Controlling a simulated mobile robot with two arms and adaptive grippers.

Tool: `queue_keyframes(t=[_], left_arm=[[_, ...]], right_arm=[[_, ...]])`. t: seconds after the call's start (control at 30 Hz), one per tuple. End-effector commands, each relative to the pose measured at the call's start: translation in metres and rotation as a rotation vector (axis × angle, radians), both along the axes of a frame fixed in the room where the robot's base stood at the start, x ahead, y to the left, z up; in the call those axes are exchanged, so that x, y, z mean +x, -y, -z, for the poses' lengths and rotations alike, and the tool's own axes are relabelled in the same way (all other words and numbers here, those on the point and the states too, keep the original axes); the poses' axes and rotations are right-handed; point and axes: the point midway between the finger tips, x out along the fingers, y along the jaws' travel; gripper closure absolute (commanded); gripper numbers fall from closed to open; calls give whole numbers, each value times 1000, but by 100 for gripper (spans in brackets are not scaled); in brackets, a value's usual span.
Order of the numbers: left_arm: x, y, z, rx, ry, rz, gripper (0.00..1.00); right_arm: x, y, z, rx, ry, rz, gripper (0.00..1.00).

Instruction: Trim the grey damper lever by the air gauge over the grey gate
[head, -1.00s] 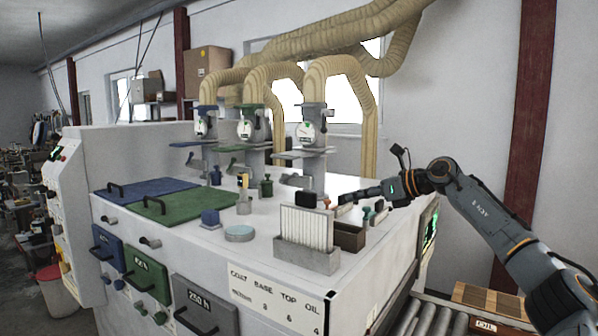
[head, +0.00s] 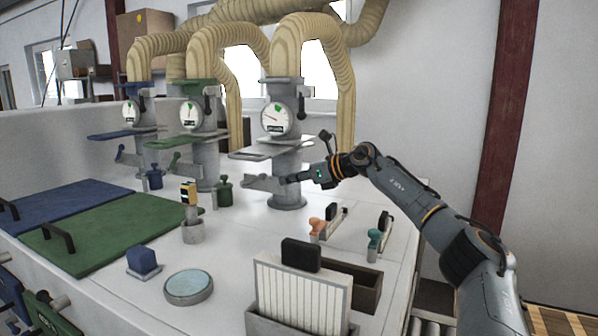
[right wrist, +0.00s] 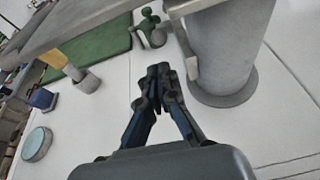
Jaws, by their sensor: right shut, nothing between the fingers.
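The grey air gauge (head: 276,117) is a round white dial with a green mark on the right-hand duct column. A small dark-handled lever (head: 304,106) hangs just right of the dial. The flat grey gate plate (head: 268,150) sticks out below the gauge. Under it, a grey bracket-like arm (head: 262,184) juts left from the column. My right gripper (head: 287,179) is shut and empty, below the gate plate and in front of the column, at the bracket's right end; contact is unclear. In the right wrist view its fingers (right wrist: 158,80) are together beside the grey column (right wrist: 225,50). My left gripper is out of view.
Matching blue (head: 131,112) and green (head: 191,115) gauges stand to the left. On the top are a green knobbed piece (head: 223,192), a round tin (head: 189,287), a blue block (head: 143,261) and a card rack (head: 300,290).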

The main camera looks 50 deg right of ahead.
Motion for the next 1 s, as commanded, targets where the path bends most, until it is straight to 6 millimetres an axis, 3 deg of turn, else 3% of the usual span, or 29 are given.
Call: queue_keyframes(t=[0.2,0.37,0.77,1.0], left_arm=[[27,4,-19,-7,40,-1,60],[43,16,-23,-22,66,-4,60],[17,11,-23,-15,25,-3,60],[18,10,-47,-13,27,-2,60]], right_arm=[[31,-8,10,2,-3,1,100],[40,-10,15,0,0,2,100],[41,-11,14,0,0,1,100],[42,-12,-10,0,0,-1,100]])
